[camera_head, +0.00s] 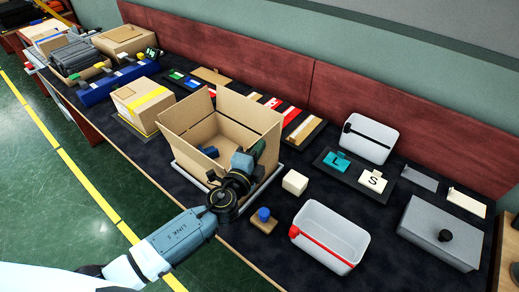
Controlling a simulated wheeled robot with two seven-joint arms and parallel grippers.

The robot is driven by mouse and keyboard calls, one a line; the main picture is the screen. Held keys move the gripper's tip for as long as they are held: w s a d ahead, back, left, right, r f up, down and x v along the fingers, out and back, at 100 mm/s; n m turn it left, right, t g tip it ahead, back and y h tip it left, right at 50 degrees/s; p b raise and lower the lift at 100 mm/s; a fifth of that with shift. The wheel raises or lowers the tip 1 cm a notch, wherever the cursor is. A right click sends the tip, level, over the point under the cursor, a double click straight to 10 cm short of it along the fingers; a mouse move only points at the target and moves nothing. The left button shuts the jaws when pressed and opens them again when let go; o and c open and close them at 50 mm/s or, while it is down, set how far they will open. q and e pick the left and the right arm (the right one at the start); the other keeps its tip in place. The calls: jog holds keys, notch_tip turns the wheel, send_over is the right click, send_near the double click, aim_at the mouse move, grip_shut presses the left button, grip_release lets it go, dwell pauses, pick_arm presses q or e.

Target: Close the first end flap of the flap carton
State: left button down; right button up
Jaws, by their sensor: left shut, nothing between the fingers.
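The flap carton (188,124) is an open brown box on a grey tray in the middle of the dark worktop. Its flaps stand up around the opening, and small dark items lie inside. My left arm comes in from the bottom left. My left gripper (250,155) is at the carton's right, near end, by the rim of that end. Its fingers are shut and appear empty. The gripper and wrist hide part of that end, so I cannot tell whether they touch a flap. My right gripper is not in view.
A taped carton (141,101) stands left of the flap carton. To the right are a cream cube (295,182), a blue-knobbed block (263,216), a clear bin with a red strip (330,238) and a grey lidded box (440,232). A red-brown panel (365,105) runs along the back.

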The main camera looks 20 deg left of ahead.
pick_arm(q)
jog(key=shift+w+a, duration=0.15)
jog(key=shift+a, duration=0.35)
